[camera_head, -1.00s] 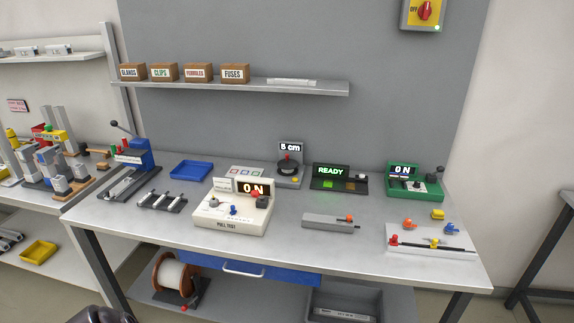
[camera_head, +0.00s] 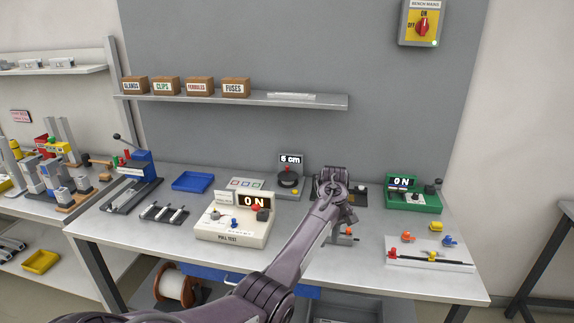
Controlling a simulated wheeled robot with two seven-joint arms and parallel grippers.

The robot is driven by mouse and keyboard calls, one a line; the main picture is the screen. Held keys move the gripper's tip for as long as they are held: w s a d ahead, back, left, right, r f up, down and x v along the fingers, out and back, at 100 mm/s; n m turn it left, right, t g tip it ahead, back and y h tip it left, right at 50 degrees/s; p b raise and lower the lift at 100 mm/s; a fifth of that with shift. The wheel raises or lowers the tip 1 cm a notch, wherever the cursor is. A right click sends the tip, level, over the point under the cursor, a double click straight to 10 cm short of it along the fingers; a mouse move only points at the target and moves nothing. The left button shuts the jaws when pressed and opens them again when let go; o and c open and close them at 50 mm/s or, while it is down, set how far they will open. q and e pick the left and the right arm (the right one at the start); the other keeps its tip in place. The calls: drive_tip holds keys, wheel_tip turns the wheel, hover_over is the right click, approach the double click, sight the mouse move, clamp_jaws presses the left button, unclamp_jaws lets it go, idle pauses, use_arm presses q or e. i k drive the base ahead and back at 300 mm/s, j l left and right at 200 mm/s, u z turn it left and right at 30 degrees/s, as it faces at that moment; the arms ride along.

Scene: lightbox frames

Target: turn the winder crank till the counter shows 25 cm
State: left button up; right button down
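My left arm reaches in from the bottom left. My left gripper (camera_head: 330,178) is over the bench just right of the winder and appears apart from it. The fingers are too small and hidden to tell if they are open. My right gripper is not in view.
A pull tester (camera_head: 232,224) stands front left of the winder and a blue tray (camera_head: 192,181) to its left. A green device (camera_head: 413,197) is at the right. My arm partly hides the dark station and the grey block at the bench middle.

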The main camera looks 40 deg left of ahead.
sight(288, 178)
drive_tip(key=i+j, duration=0.2)
drive_tip(key=j, duration=0.2)
drive_tip(key=i+j, duration=0.2)
drive_tip(key=j, duration=0.2)
drive_tip(key=i+j, duration=0.15)
drive_tip(key=j, duration=0.25)
drive_tip(key=i+j, duration=0.2)
drive_tip(key=j, duration=0.2)
drive_tip(key=i+j, duration=0.2)
drive_tip(key=j, duration=0.2)
drive_tip(key=i+j, duration=0.2)
drive_tip(key=j, duration=0.15)
